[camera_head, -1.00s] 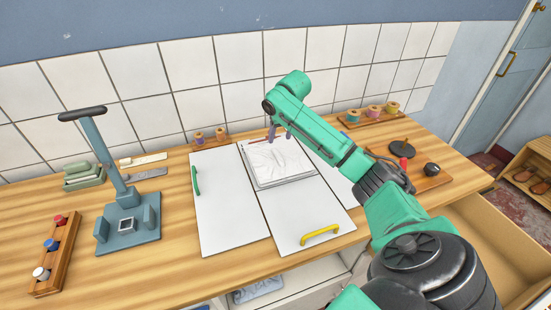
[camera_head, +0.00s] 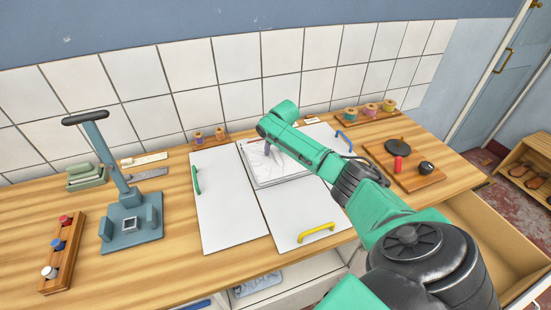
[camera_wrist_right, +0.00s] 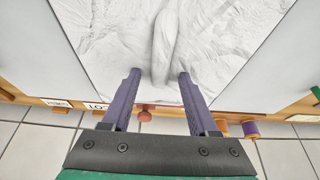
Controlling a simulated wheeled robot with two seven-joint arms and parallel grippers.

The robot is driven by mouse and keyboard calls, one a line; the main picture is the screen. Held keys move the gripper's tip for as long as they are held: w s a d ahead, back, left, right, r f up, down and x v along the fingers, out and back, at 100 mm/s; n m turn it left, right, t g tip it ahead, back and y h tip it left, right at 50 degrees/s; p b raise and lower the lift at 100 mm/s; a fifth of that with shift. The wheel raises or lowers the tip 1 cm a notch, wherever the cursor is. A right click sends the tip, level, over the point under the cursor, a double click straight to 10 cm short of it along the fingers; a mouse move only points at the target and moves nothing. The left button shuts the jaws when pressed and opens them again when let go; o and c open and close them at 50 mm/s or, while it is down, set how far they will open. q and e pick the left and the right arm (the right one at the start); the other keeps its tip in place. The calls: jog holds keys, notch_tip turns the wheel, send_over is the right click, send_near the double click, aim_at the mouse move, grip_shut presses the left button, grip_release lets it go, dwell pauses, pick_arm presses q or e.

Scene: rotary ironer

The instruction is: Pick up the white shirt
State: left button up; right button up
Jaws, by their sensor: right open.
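The white shirt (camera_head: 262,171) lies flat and wrinkled on the middle white panel, toward its back end. My right arm covers part of it in the head view. In the right wrist view the shirt (camera_wrist_right: 205,45) fills the upper middle, with a raised fold running between the fingers. My right gripper (camera_wrist_right: 159,76) is open and empty, its purple fingers spread at the shirt's edge nearest the wall. I cannot tell whether the fingertips touch the cloth. My left gripper is not in view.
White panels carry a green handle (camera_head: 195,180), a yellow handle (camera_head: 316,233) and a blue handle (camera_head: 345,141). A teal press stand (camera_head: 131,228) is at the left. A wooden board (camera_head: 423,177) with tools is at the right. Thread spools (camera_head: 371,109) stand along the tiled wall.

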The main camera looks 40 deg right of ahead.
jog(key=shift+f, duration=0.1)
jog(key=shift+c, duration=0.9)
grip_shut()
